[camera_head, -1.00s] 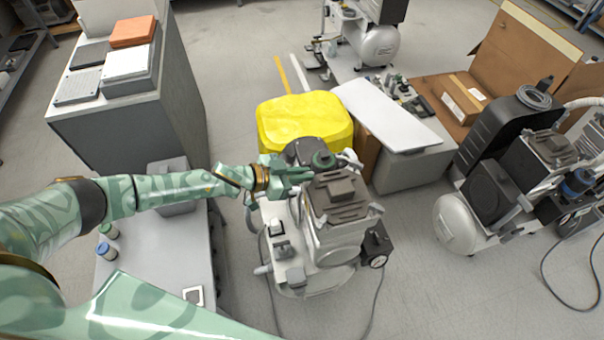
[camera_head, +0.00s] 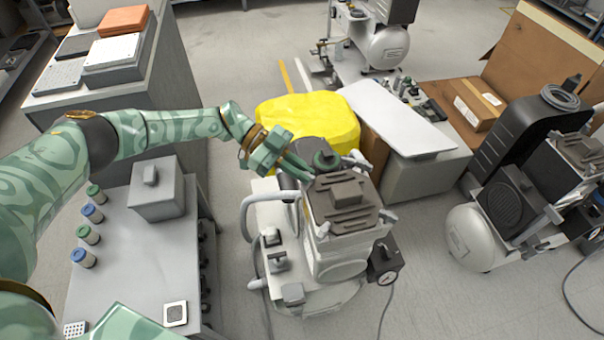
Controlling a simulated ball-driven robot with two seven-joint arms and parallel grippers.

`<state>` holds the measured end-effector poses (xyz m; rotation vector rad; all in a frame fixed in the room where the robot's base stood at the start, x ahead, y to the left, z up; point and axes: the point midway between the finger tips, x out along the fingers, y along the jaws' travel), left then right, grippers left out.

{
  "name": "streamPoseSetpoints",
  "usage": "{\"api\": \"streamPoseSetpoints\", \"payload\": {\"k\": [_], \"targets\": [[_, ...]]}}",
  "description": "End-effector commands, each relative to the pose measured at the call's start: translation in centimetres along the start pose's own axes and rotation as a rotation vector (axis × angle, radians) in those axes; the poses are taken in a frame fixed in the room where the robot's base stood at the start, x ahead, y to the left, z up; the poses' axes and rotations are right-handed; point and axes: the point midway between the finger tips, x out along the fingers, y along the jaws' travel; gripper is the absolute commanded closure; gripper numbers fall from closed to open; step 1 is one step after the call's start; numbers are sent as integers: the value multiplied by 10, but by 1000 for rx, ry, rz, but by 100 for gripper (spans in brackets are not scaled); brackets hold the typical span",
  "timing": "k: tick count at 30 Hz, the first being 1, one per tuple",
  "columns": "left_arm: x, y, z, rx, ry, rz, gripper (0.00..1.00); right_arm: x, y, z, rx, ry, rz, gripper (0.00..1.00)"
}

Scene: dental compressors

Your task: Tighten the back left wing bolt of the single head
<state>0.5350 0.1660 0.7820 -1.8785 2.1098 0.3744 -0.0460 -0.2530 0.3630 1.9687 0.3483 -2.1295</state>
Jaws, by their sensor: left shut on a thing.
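The single head (camera_head: 345,203) is a brown-grey finned block on top of the near compressor, just right of the middle. My left gripper (camera_head: 303,172) reaches in from the left, its fingers at the head's back left corner. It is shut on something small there. The back left wing bolt is at that corner but hidden by the fingers, so I cannot make out its shape. A dark green round cap (camera_head: 326,160) stands just behind the head, beside the fingertips. My right gripper is not in view.
A grey cart (camera_head: 130,258) with several capped jars and a lidded box (camera_head: 158,190) is at left. A second compressor (camera_head: 510,205) stands at right. Floor is clear between the compressors.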

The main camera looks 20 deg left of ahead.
Motion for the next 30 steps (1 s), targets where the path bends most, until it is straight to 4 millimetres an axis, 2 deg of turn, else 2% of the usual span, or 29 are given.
{"api": "streamPoseSetpoints", "payload": {"k": [1,6,22,24,25,30], "targets": [[2,-1,6,6,-3,16,100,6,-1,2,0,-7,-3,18],[1,-1,4,25,-3,61,100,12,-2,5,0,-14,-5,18],[1,-1,1,37,-3,83,100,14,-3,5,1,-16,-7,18],[1,-1,1,36,-2,83,76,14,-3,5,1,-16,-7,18],[1,-1,0,36,-2,83,68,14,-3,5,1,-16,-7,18],[1,-1,0,36,-1,83,68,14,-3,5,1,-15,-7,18]]}}
